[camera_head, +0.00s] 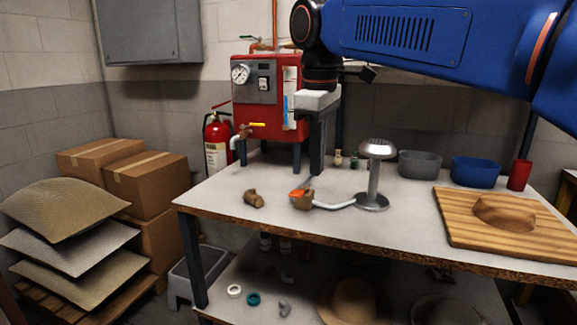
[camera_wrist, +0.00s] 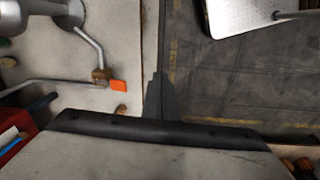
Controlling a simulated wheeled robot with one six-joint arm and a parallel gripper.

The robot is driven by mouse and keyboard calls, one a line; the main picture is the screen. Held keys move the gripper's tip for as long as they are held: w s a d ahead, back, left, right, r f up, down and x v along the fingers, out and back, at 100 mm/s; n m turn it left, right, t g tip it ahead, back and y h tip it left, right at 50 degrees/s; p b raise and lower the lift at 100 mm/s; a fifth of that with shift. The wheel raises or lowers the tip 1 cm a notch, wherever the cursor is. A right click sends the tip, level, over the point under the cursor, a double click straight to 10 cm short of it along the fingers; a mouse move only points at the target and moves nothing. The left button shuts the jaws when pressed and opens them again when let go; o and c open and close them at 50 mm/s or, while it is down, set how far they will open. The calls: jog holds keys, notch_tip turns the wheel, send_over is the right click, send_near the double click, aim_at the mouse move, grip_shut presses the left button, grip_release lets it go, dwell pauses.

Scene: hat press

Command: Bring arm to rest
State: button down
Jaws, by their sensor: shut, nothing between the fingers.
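My gripper (camera_head: 309,184) hangs down over the table from the blue arm, with a white body and dark grey fingers. In the wrist view its fingers (camera_wrist: 158,77) are together and empty, lined up with the table's front edge. The valve with an orange handle (camera_head: 299,193) sits on the table on a bent silver pipe from the mushroom-topped steamer (camera_head: 374,178). In the wrist view, the orange handle (camera_wrist: 118,85) is left of the fingers, with a gap between them in the picture. A loose brown fitting (camera_head: 254,199) lies to the left.
The red boiler (camera_head: 270,105) stands behind. Grey (camera_head: 420,164) and blue (camera_head: 475,172) bins, a red cup (camera_head: 519,175) and a wooden board (camera_head: 460,225) with a hat form (camera_head: 505,211) are at right. Boxes (camera_head: 145,184) and stacked sacks (camera_head: 72,240) stand left of the table (camera_head: 225,205).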

jog(key=s+d+f+m+t, duration=0.1)
jog(key=s+d+f+m, duration=0.3)
jog(key=f, duration=0.5)
jog(key=s+d+f+m+t, duration=0.1)
jog(key=s+d+f+m, duration=0.3)
jog(key=s+d+f, duration=0.5)
jog(key=s+d+f+m+t, duration=0.1)
jog(key=s+d+f+m, duration=0.3)
jog(key=d+f, duration=0.6)
jog(key=s, duration=0.2)
jog(key=shift+s+m+t, duration=0.3)
jog(key=shift+m, duration=0.1)
jog(key=shift+d, duration=0.1)
